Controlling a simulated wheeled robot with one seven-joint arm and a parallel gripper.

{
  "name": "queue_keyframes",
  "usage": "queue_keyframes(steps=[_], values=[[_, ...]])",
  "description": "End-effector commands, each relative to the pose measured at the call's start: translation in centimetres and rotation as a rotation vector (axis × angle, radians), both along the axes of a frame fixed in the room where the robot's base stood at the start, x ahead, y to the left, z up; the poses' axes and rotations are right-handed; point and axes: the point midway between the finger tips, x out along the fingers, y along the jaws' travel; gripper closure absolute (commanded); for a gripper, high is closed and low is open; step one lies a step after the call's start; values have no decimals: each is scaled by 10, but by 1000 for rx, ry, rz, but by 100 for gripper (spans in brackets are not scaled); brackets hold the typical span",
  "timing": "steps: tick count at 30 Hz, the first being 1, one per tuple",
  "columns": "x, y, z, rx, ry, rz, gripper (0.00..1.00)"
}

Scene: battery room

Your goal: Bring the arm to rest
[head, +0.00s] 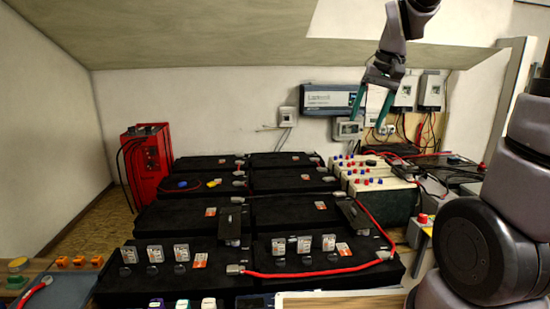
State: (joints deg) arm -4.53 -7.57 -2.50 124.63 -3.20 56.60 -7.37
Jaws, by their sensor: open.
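My gripper (371,107) hangs from the upper right of the head view, its two teal-lined fingers pointing down and spread apart. Nothing is between the fingers. It is in the air in front of the back wall, above the white-topped batteries (372,172) in the picture, and touches nothing that I can see. Part of my arm enters from the top edge, and thick links of my arm fill the right side, hiding what lies behind them.
A red unit (147,163) stands at left. A grey-blue inverter (330,98) and small boxes (430,91) hang on the wall. A sloped ceiling (200,30) is above.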

Motion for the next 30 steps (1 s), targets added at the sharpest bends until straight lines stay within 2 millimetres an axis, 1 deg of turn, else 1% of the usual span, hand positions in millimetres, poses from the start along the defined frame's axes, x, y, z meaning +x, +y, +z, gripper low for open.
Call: queue_keyframes(steps=[1,3,5,6,9,13,16,19,30], values=[[-18,-2,14,9,-42,-18,30],[-40,-4,28,20,-90,-40,30],[-60,-6,37,30,-130,-60,30],[-73,-7,42,35,-157,-72,30],[-102,-9,51,48,-220,-103,30],[-131,-10,55,62,-284,-132,30],[-145,-11,55,69,-314,-147,30],[-151,-11,55,72,-330,-155,30],[-152,-11,55,73,-331,-157,30]])
